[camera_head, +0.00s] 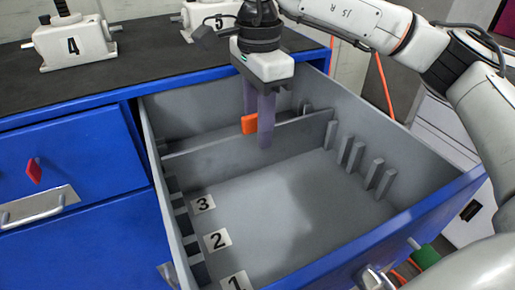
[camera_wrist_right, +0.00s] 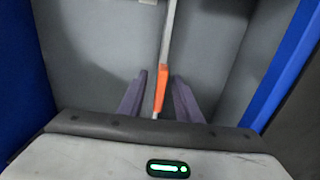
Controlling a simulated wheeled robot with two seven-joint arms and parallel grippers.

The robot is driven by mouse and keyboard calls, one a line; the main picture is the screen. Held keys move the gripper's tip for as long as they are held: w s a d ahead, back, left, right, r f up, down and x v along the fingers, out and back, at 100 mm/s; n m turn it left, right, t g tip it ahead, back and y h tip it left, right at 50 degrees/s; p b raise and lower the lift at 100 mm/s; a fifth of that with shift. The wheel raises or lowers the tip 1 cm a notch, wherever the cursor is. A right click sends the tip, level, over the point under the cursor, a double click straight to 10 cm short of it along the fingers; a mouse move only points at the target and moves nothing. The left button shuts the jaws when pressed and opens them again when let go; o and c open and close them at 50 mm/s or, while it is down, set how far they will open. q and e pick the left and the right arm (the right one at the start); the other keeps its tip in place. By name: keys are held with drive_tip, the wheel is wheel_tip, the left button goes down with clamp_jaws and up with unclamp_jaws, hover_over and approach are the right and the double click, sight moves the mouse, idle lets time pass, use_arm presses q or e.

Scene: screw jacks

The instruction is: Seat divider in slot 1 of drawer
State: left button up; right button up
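The open blue drawer (camera_head: 408,222) has a grey inside with labels 1 (camera_head: 235,282), 2 (camera_head: 217,240) and 3 (camera_head: 203,203) along its left side. A thin grey divider (camera_head: 205,153) stands upright across the drawer, farther back than label 3. It has an orange tab (camera_head: 249,124) on its top edge. My right gripper (camera_head: 257,125) points down over the tab. In the right wrist view its two purple fingers (camera_wrist_right: 160,90) stand on either side of the orange tab (camera_wrist_right: 161,88), with small gaps visible. My left gripper is not in view.
Upright ribs (camera_head: 356,157) line the drawer's right wall. The drawer floor (camera_head: 290,205) in front of the divider is clear. Screw jacks, one marked 4 (camera_head: 73,43), stand on the dark cabinet top (camera_head: 75,88). A closed drawer with a red tag (camera_head: 34,171) is at left.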

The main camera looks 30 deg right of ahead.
hover_over(258, 168)
drive_tip(key=f, duration=0.5)
drive_tip(key=shift+w+d, duration=0.1)
drive_tip(key=shift+w, duration=0.1)
drive_tip(key=shift+r, duration=0.1)
clamp_jaws()
